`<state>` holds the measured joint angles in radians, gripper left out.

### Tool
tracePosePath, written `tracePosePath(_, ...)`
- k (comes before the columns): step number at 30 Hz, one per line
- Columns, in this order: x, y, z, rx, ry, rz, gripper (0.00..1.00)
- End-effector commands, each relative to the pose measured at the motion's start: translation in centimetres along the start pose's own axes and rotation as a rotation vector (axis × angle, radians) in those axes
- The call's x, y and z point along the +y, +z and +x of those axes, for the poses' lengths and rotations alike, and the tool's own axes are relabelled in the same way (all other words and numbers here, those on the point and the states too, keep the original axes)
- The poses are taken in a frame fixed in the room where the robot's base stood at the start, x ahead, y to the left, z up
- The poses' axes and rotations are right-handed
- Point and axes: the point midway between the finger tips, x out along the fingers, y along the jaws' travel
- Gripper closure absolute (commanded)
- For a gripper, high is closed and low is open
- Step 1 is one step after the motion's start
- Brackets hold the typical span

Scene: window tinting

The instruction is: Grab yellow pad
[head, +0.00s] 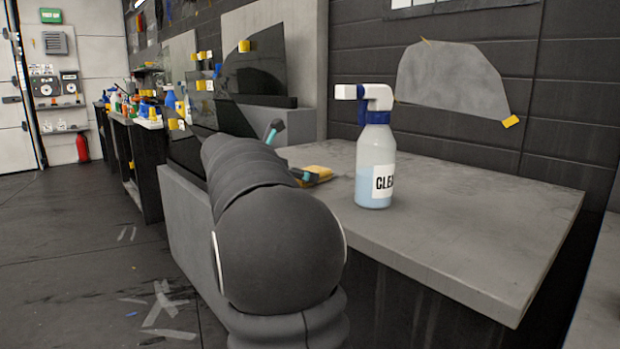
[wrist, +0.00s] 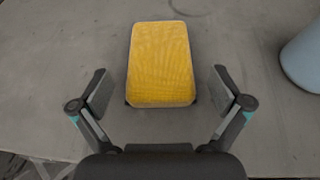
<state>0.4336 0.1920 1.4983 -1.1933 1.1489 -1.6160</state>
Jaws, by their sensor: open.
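The yellow pad (wrist: 160,62) lies on the grey table top (wrist: 60,40) in the wrist view, longer than it is wide and with rounded corners. My gripper (wrist: 159,88) is open and empty, with one finger to each side of the pad's near part and a gap on both sides. In the head view, part of the yellow pad (head: 318,173) shows on the table beyond my arm. My arm hides the rest of it and most of the gripper there.
A spray bottle (head: 375,170) with blue liquid and a "CLEA" label stands on the table right of the pad. Its base (wrist: 302,55) shows at the wrist view's right edge. Dark glass panels (head: 255,70) lean behind. The table's right part (head: 480,220) is clear.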

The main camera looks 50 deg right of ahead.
Motion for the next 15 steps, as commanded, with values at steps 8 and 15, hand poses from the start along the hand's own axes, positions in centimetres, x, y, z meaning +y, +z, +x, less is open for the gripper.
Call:
tracePosePath(8, 0.0, 0.1, 2.0, 0.0, 0.0, 0.001, 0.0)
tracePosePath(15, 0.0, 0.0, 2.0, 0.0, 0.0, 0.001, 0.32)
